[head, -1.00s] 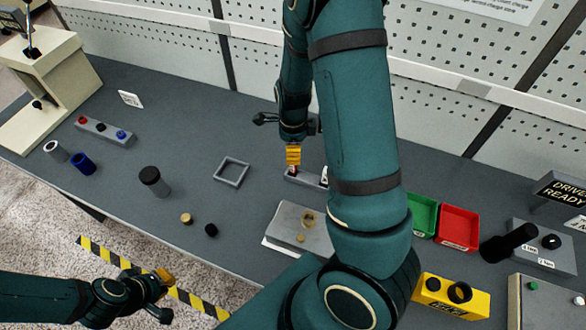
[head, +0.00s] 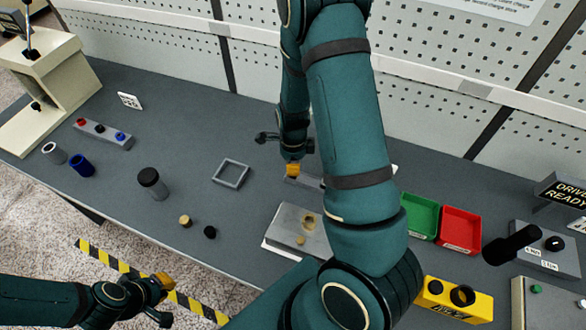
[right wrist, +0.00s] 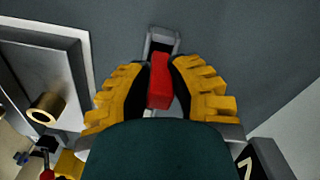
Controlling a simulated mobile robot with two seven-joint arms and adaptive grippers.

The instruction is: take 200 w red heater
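The red heater (right wrist: 160,80) is a small upright-looking red block in the right wrist view, in front of a grey holder (right wrist: 162,42). My right gripper (right wrist: 160,66) has its yellow fingers on either side of the heater. Narrow gaps seem to show between the pads and the block, so it looks open around it. In the head view the right gripper (head: 292,170) is low over the grey holder (head: 308,182), and hides the heater; my arm covers part of the holder. Its wattage marking is not readable. My left gripper (head: 162,284) hangs off the table's front edge, with no object visible in it.
A grey plate fixture (head: 283,232) with brass rings stands in front of the holder. A square grey frame (head: 231,173) lies to the left. Green (head: 420,215) and red (head: 461,230) bins and a yellow block (head: 453,301) stand to the right. A black-capped cylinder (head: 152,183) stands left.

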